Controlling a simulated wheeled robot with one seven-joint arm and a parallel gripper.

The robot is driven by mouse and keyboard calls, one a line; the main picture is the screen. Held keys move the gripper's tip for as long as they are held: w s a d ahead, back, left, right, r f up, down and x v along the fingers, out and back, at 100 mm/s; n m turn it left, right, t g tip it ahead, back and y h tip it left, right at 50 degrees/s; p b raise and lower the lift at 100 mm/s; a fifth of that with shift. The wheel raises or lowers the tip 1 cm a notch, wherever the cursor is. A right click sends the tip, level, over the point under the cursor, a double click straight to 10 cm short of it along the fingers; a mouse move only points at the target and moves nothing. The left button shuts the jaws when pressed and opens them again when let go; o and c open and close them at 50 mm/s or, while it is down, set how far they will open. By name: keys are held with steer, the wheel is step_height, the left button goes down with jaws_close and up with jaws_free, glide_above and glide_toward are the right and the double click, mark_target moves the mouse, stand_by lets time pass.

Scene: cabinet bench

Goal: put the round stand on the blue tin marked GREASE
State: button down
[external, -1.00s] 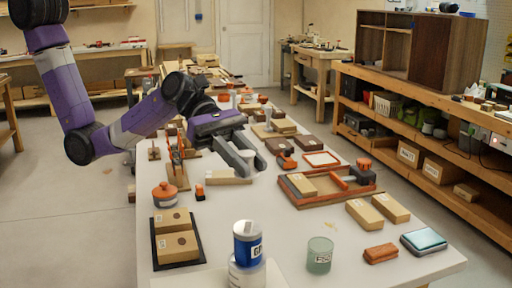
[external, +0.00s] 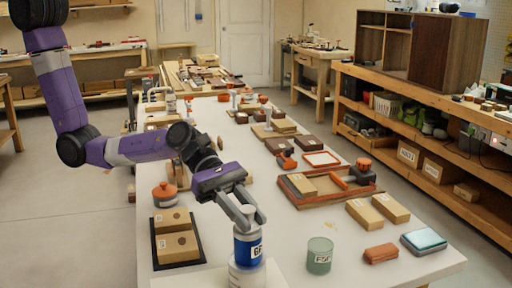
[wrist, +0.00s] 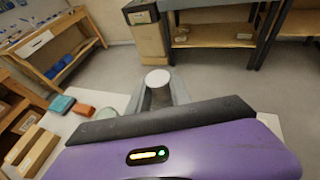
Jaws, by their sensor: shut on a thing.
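The blue tin (external: 248,250) with white bands stands upright at the near end of the table. Only part of its label shows. A pale round base or jar (external: 247,277) is below it. My gripper (external: 250,222) is directly over the tin's top, fingers pointing down. In the wrist view, a pale disc, which looks like the round stand (wrist: 157,78), is between the fingers, and my gripper is shut on it. In the external view the fingers mostly hide the stand. I cannot tell whether it touches the tin.
A greenish glass jar (external: 319,256) stands right of the tin. A dark tray (external: 160,266) with boxes is to the left. An orange-brown block (external: 380,253) and a teal-topped box (external: 424,241) lie to the right. Bare table lies between tin and wooden tray (external: 330,198).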

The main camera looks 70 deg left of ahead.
steer(key=shift+f, duration=0.1)
steer(key=c, duration=1.2)
jaws_free()
steer(key=shift+o, duration=0.2)
